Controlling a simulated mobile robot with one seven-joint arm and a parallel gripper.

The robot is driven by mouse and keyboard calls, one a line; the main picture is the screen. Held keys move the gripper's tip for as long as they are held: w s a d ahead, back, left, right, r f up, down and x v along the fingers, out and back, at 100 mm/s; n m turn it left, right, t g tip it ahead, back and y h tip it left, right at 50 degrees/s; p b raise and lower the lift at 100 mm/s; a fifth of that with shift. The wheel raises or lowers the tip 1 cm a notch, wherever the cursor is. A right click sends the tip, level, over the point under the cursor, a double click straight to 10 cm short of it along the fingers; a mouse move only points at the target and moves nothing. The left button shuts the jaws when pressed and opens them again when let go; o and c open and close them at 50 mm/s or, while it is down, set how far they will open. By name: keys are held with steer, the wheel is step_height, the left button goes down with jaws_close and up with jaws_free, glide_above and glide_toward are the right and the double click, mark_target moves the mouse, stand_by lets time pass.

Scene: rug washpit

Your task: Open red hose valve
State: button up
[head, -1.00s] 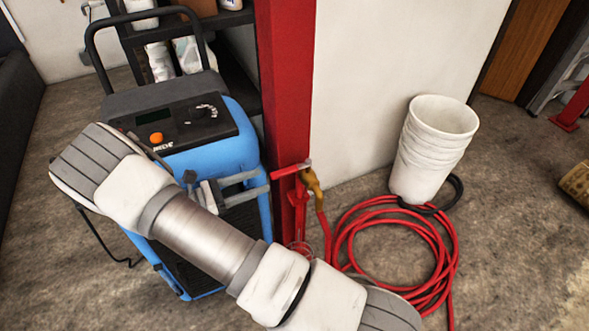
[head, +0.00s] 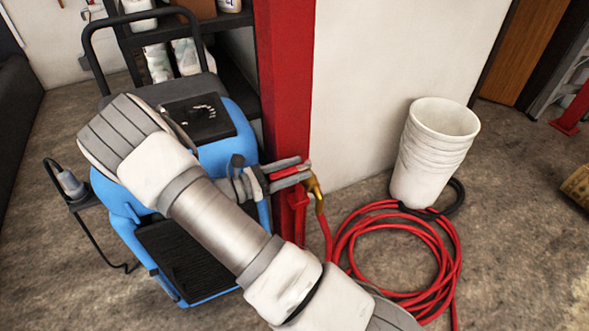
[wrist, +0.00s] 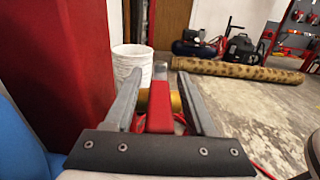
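The red valve handle (head: 284,171) sticks out sideways from the brass valve (head: 315,189) beside the foot of the red post. My gripper (head: 303,169) reaches it from the left, with one finger on each side of the handle. In the wrist view the red handle (wrist: 160,108) lies between the two fingers of my gripper (wrist: 160,76). Narrow gaps show on both sides, so the fingers look open around it, not clamped. Part of the brass body (wrist: 176,102) shows behind the handle. My arm crosses in front of the blue machine.
The red post (head: 285,80) stands right behind the valve. A blue machine (head: 120,210) stands to the left. A coiled red hose (head: 345,245) and stacked white buckets (head: 430,150) are to the right. A rolled rug (wrist: 240,70) lies farther off.

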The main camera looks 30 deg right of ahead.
jaws_close()
stand_by(1.2)
